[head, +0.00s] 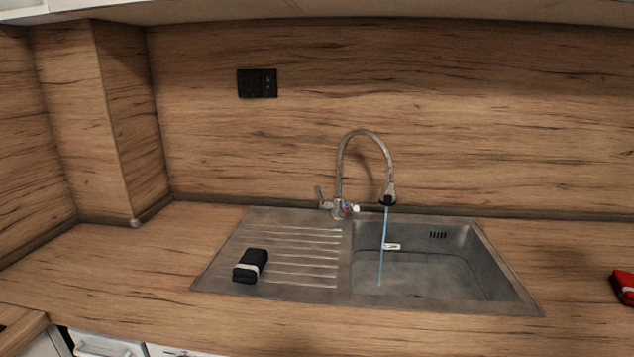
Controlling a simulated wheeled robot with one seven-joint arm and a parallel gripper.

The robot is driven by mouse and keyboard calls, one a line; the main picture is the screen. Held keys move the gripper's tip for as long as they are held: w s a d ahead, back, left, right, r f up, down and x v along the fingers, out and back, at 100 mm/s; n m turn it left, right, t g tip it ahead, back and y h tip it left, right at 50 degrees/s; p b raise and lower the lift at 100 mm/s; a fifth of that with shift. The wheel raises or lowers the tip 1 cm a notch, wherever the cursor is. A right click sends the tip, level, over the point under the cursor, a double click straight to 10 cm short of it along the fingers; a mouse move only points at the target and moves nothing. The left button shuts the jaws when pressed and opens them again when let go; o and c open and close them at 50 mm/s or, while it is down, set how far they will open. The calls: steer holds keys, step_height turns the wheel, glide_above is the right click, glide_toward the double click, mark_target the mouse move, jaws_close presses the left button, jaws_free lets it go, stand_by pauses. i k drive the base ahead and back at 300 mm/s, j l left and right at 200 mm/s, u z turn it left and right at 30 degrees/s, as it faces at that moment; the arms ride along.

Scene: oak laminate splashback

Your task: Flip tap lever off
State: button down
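The tap (341,165) is a tall metal gooseneck at the back edge of the sink. Its spout end (388,198) points down over the basin. A thin blue stream of water (383,245) runs from it into the basin. The tap lever (319,197) sticks up at the left of the tap's base and tilts slightly left. A small red and blue mark and a whitish knob (355,208) show on the right of the base. My gripper is not in this view.
The steel sink (513,286) has a ribbed drainboard on the left. A dark block with a pale band (251,266) lies on the drainboard. A red item (624,288) sits at the right edge. A black socket (257,83) is on the splashback. The left counter is clear.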

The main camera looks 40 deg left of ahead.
mark_target(323, 205)
steer(key=u, duration=2.15)
